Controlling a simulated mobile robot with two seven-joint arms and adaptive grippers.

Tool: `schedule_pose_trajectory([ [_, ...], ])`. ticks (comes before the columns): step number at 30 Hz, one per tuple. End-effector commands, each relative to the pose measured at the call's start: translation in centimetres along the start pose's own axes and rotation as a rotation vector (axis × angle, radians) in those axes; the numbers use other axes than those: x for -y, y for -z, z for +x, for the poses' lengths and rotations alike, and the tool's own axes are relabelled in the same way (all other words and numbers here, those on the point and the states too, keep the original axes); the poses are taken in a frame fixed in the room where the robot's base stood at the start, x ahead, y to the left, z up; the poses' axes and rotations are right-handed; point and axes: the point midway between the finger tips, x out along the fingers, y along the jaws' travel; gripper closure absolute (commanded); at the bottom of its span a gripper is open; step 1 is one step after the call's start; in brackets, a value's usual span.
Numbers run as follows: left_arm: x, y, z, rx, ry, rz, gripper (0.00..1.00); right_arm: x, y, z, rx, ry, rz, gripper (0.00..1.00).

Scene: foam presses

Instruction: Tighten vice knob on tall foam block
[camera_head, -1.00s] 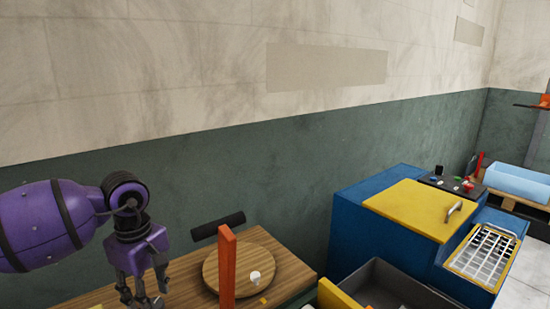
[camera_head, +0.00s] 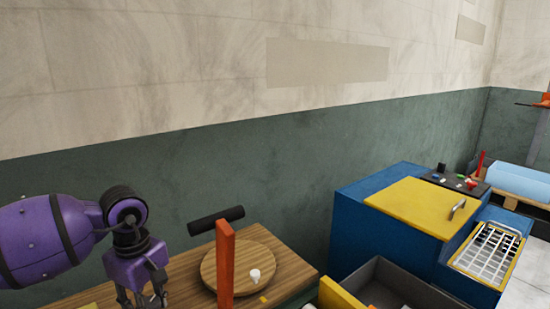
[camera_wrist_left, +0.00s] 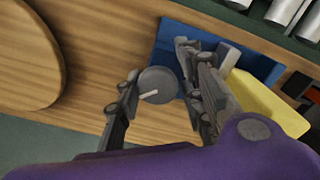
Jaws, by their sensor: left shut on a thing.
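In the left wrist view, a round grey vice knob (camera_wrist_left: 158,85) with a pale bar across it sits between the fingers of my left gripper (camera_wrist_left: 155,92). The gripper is shut on the knob. Beside it are a blue vice base (camera_wrist_left: 176,35) and a yellow foam block (camera_wrist_left: 265,103), partly hidden by the right-hand finger and wrist. In the head view, my left gripper (camera_head: 142,298) points down at the left end of the wooden table, with its tips cut off by the frame edge. My right gripper is not in view.
A dark open bin (camera_head: 400,284) and a blue cabinet with a yellow lid (camera_head: 420,207) stand to the right.

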Motion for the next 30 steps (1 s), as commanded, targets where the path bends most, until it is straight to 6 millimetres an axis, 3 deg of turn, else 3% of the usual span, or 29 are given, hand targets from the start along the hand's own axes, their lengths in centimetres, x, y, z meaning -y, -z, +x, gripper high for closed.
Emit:
schedule_pose_trajectory([
  [1, -0.2, 0.0, 0.0, 0.0, -0.007, 0.012, 0.91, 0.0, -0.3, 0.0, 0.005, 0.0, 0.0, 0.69],
  [2, -0.2, 0.0, 0.0, 0.0, -0.007, 0.015, 0.62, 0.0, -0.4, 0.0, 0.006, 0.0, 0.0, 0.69],
  [3, -0.2, 0.0, 0.0, 0.0, -0.007, 0.014, 0.57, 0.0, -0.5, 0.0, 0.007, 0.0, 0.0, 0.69],
  [14, -0.2, 0.0, -0.3, 0.0, -0.006, 0.013, 0.57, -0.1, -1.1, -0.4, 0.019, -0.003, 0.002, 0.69],
  [30, -0.2, 0.0, -5.5, -0.002, -0.009, 0.013, 0.57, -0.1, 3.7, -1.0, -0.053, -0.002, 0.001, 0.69],
])
